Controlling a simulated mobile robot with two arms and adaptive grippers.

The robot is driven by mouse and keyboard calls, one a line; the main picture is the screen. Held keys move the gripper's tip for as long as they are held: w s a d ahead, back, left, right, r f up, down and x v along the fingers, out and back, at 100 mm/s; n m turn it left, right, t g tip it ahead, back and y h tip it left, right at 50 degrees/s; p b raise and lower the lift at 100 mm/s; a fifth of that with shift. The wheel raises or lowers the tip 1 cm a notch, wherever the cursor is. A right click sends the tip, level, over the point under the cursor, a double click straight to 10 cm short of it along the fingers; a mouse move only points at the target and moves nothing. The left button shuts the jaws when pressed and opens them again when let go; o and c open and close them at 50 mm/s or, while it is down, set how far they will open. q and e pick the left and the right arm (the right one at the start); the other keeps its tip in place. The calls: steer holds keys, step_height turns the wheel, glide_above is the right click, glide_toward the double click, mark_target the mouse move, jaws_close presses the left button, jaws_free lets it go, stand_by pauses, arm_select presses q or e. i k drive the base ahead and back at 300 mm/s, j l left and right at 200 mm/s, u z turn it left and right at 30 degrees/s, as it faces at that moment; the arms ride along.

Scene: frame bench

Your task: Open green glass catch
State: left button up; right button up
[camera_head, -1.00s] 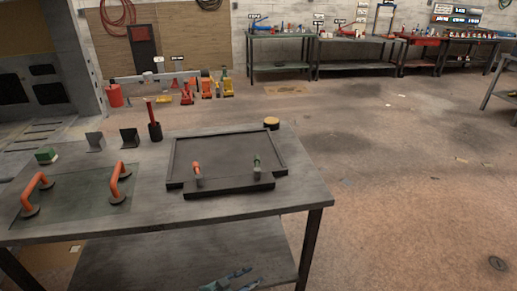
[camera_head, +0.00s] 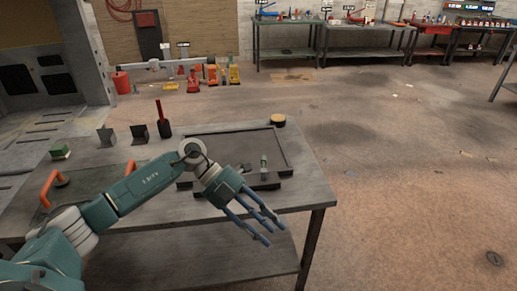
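The green catch (camera_head: 264,168) stands upright at the front right of the dark rectangular frame (camera_head: 288,155) on the bench. The frame's orange catch, seen earlier, is hidden behind my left arm. A greenish glass pane (camera_head: 92,180) with orange-handled lifters lies at the left, partly covered by my arm. My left gripper (camera_head: 274,233) is in front of the frame and appears lower right, near the bench's front edge. Its fingers are spread, with nothing between them, and it is apart from the green catch. My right gripper is not in view.
The grey bench (camera_head: 311,180) also bears a red-handled tool in a dark cup (camera_head: 164,129), two dark angled brackets, a green block (camera_head: 61,152) and a round yellow-topped piece (camera_head: 278,120). The floor to the right is mostly clear.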

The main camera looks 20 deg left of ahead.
mark_target(263, 172)
steer(key=i+j, duration=1)
